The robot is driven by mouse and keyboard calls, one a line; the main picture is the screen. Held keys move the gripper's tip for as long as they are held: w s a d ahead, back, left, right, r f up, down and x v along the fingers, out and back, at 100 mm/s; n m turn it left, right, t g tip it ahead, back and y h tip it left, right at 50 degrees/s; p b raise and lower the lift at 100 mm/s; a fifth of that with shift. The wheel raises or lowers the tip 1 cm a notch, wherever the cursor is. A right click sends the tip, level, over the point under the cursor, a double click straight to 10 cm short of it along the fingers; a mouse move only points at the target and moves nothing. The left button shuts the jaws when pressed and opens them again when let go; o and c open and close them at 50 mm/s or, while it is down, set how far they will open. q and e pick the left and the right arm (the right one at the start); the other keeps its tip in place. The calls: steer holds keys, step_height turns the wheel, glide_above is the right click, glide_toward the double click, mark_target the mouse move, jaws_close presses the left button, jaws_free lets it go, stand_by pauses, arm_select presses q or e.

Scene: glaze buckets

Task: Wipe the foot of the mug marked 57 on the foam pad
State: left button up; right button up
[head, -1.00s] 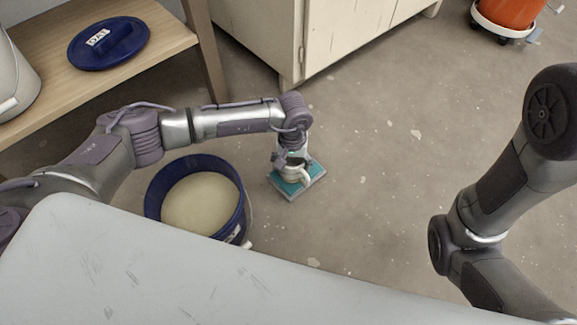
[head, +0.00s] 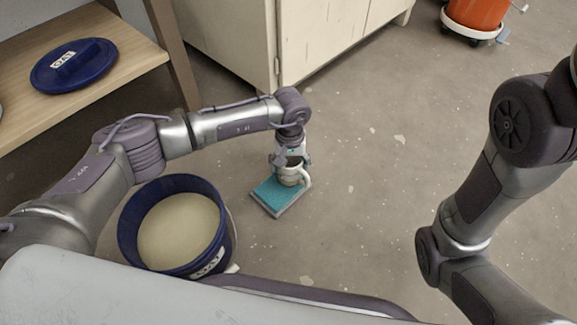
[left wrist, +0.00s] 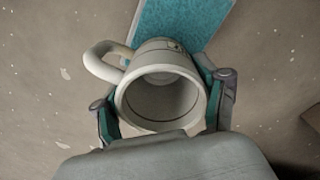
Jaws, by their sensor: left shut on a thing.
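A pale mug (head: 289,176) with a side handle is in my left gripper (head: 290,160), upright at the far right end of the teal foam pad (head: 272,194). In the left wrist view, the mug (left wrist: 160,92) shows its open mouth toward the camera, with the two fingers (left wrist: 163,105) closed on either side of it. Its handle points left there, and a small mark on its wall is too small to read. The pad (left wrist: 180,22) shows beyond the mug. I cannot tell whether the foot touches the pad. My right gripper is out of view.
A blue bucket of cream glaze (head: 180,230), labelled OAT, stands on the floor left of the pad. Its blue lid (head: 74,66) lies on a wooden shelf (head: 110,72). A cabinet (head: 300,40) stands behind; an orange bucket (head: 474,14) is at the far right. Floor right of the pad is clear.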

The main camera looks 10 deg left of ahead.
arm_select(q)
steer(key=shift+r, duration=0.1)
step_height(320, 180, up, 7)
steer(key=p, duration=0.5)
